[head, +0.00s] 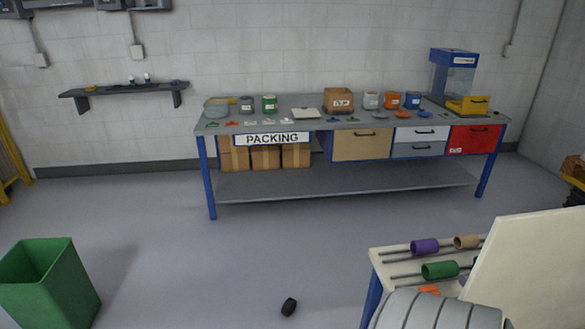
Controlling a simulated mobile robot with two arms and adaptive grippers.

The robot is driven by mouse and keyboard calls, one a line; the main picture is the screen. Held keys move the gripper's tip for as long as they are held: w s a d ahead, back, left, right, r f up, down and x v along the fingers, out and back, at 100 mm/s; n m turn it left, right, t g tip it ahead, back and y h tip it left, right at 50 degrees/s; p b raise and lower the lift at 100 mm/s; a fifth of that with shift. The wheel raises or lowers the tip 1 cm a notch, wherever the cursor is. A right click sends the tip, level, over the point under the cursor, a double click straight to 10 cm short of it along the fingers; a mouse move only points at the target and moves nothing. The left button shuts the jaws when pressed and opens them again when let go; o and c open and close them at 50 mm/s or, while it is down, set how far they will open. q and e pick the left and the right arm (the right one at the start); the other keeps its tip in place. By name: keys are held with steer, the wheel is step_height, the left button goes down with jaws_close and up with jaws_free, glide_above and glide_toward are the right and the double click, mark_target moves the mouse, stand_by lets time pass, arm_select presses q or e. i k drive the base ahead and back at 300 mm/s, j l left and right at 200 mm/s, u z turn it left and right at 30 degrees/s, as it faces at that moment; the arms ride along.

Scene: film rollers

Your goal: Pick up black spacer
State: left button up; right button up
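The black spacer (289,306) is a small dark cylinder-like piece on the grey floor, near the bottom middle of the head view. It lies apart from other things, between the green bin and the table at the right. Neither of my grippers is in the head view.
A green bin (50,287) stands at the lower left. At the right a cream table (395,256) carries coloured rollers on rods, with a pale panel (535,270) beside them. A packing bench (345,187) stands along the back wall. The floor between is open.

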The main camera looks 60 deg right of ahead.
mark_target(290, 305)
steer(key=i+z, duration=0.25)
steer(key=z, duration=0.15)
steer(key=i+z, duration=0.25)
steer(key=z, duration=0.15)
steer(key=i+z, duration=0.2)
steer(key=z, duration=0.2)
steer(key=i+j+z, duration=0.15)
steer(key=z, duration=0.25)
steer(key=i+j, duration=0.05)
